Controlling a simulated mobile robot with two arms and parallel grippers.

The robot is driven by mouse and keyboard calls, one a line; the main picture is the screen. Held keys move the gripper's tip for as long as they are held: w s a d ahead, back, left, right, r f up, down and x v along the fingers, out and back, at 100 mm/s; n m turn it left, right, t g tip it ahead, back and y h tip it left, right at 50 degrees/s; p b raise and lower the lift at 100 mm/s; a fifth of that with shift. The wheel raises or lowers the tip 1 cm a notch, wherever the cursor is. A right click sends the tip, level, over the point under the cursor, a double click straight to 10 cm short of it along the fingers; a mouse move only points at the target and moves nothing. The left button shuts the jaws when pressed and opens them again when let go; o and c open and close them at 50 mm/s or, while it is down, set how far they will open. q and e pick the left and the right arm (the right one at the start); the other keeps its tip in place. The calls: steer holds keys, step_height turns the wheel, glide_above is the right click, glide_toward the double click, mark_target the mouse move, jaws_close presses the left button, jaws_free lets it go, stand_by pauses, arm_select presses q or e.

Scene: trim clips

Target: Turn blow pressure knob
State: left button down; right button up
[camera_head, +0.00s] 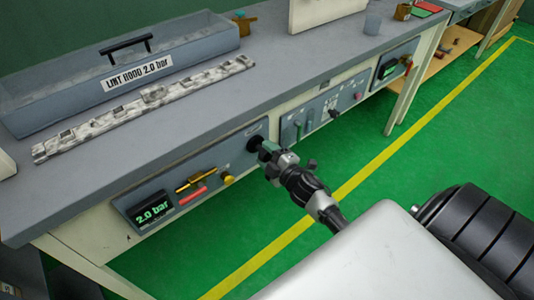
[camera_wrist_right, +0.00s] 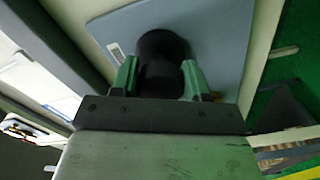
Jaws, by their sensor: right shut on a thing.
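The black blow pressure knob (camera_head: 255,144) sits at the right end of the grey front panel (camera_head: 150,190) under the bench top. My right gripper (camera_head: 267,150) is at the knob, coming from the right. In the right wrist view the round black knob (camera_wrist_right: 162,62) stands between the two green fingers of my right gripper (camera_wrist_right: 160,82), which are shut on it. The display (camera_head: 152,211) at the panel's left end reads 2.0 bar in green. My left gripper is not in view.
A yellow valve (camera_head: 196,180), a red handle (camera_head: 192,196) and a yellow knob (camera_head: 227,178) are left of my gripper. A second panel (camera_head: 330,108) is to the right. A grey hood labelled "LINT HOOD 2.0 bar" (camera_head: 137,76) and a speckled trim strip (camera_head: 150,100) lie on the bench.

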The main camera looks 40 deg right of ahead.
steer(key=o, duration=0.9)
steer(key=shift+s, duration=0.1)
steer(key=s, duration=1)
steer(key=shift+s+d, duration=0.3)
steer(key=shift+d, duration=0.1)
steer(key=shift+f, duration=0.1)
